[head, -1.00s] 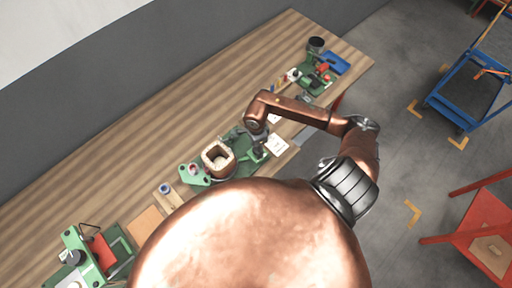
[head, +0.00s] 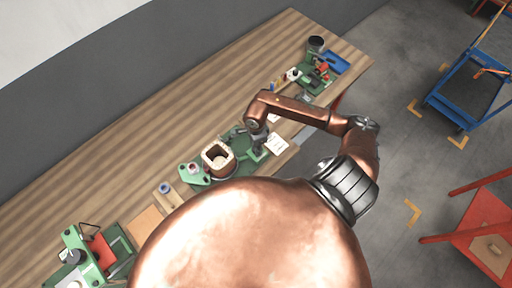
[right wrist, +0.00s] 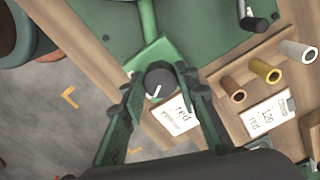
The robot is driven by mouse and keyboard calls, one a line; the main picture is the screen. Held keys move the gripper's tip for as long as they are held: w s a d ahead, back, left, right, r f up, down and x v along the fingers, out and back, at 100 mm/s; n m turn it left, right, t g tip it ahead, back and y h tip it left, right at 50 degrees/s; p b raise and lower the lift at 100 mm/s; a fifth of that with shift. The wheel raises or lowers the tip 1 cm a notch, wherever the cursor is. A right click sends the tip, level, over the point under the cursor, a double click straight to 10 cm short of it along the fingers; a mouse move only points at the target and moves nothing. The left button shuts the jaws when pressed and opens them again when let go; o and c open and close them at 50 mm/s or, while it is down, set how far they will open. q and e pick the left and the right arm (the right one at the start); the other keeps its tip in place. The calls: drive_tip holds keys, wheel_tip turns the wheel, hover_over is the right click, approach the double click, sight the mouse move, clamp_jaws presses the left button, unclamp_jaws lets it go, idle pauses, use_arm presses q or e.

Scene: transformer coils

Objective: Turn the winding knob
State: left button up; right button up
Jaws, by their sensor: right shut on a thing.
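The winding knob (right wrist: 160,79) is a dark round knob with a white line on top, mounted on a green bracket (right wrist: 152,52) in the right wrist view. My right gripper (right wrist: 158,82) has one finger on each side of the knob and is shut on it. In the head view the right gripper (head: 259,142) reaches down at the green winding machine (head: 229,136), beside the tan square coil (head: 217,159). The knob itself is hidden there by the gripper and arm. My left gripper is not in view.
White label cards (right wrist: 178,115) lie beside the knob. Several coloured spools (right wrist: 265,71) stand to the right in the wrist view. A green fixture with a red part (head: 102,250) is at the table's lower left. A blue cart (head: 470,105) stands on the floor at right.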

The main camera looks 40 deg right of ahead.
drive_tip(key=n+b, duration=0.1)
drive_tip(key=b, duration=0.1)
drive_tip(key=shift+f+n+b, duration=0.2)
drive_tip(key=shift+n+b, duration=0.1)
drive_tip(key=shift+b, duration=0.1)
drive_tip(key=shift+r+n+b, duration=0.2)
drive_tip(key=shift+n+b, duration=0.2)
drive_tip(key=shift+b, duration=0.1)
drive_tip(key=o, duration=1.1)
drive_tip(key=shift+o, duration=0.2)
drive_tip(key=shift+r, duration=0.1)
wheel_tip(320, 180, up, 12)
